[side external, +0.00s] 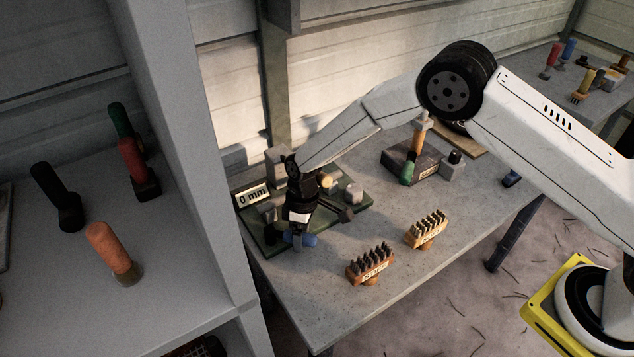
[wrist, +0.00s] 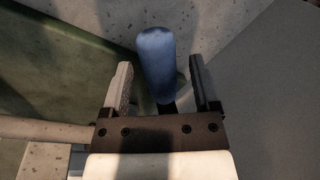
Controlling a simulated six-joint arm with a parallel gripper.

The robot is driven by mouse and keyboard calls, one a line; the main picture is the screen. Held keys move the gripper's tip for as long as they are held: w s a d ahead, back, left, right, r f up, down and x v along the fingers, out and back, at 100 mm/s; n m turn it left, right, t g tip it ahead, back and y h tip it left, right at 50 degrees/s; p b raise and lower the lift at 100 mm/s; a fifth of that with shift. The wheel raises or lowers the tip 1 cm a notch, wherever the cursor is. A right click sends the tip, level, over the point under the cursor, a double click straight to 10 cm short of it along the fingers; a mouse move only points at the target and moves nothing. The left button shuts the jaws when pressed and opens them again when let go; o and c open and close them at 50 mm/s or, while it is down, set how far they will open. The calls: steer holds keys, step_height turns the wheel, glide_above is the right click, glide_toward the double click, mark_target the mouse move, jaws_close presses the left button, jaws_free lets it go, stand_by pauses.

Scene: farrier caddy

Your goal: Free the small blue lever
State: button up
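The small blue lever (wrist: 157,62) has a rounded blue handle and shows in the wrist view between the two fingers of my gripper (wrist: 158,82). A gap shows on each side of it, so the fingers look open and apart from it. In the side view, the blue handle (side external: 309,240) lies low at the front edge of the green base plate (side external: 349,207). My gripper (side external: 299,240) points down at it there and partly covers it. The lever's dark lower end runs under the gripper in the wrist view, and its mounting is hidden.
A "0 mm" sign (side external: 253,195) stands on the green plate. A dark box with a green handle (side external: 407,172) is behind. The bench front is mostly clear. Coloured handles stand on the left shelf (side external: 182,270).

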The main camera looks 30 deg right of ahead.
steer(key=shift+s+a+m, duration=0.1)
steer(key=shift+m, duration=0.2)
